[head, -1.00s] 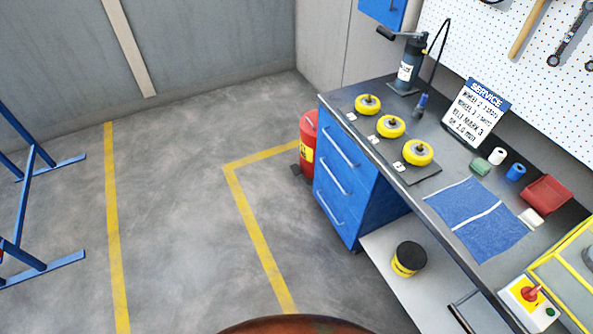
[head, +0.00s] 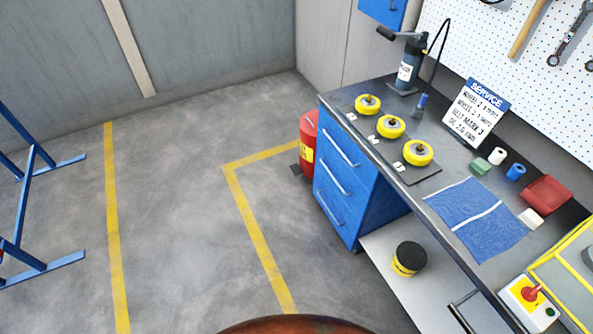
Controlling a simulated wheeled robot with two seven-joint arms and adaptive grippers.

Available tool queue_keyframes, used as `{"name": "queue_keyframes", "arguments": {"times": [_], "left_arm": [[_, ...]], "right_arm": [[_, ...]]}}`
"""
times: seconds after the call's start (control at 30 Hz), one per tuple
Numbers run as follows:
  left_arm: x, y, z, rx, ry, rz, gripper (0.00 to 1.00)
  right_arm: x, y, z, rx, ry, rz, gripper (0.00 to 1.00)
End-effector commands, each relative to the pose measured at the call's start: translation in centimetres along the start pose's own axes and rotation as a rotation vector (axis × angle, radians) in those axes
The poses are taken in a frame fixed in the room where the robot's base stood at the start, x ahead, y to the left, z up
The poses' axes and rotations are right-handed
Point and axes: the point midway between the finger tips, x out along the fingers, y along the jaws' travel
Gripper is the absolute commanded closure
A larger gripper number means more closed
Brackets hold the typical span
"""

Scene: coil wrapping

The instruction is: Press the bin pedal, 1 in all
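A red cylindrical bin (head: 309,130) with a yellow label stands on the floor against the left side of the blue drawer unit. A small dark piece (head: 297,172) sticks out at its foot on the left; it looks like the pedal, but it is too small to be sure. The bin's right side is partly hidden by the drawer unit. Neither of my grippers shows in the head view.
The blue drawer unit (head: 345,185) and workbench (head: 375,92) fill the right. Yellow floor lines (head: 262,240) run beside open floor (head: 185,210) in the middle. A blue frame (head: 30,200) stands at the left. A dark tub (head: 409,258) sits on the lower shelf (head: 385,285).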

Motion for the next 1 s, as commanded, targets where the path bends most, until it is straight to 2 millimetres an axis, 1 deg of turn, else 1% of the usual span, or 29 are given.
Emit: {"name": "queue_keyframes", "arguments": {"times": [0.07, 0.63, 1.0], "left_arm": [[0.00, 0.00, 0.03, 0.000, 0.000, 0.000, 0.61], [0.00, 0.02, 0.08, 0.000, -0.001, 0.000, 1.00], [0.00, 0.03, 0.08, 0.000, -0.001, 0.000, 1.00]], "right_arm": [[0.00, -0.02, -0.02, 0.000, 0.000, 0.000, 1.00], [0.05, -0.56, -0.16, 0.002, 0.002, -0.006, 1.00], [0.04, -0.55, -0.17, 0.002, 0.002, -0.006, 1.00]]}}
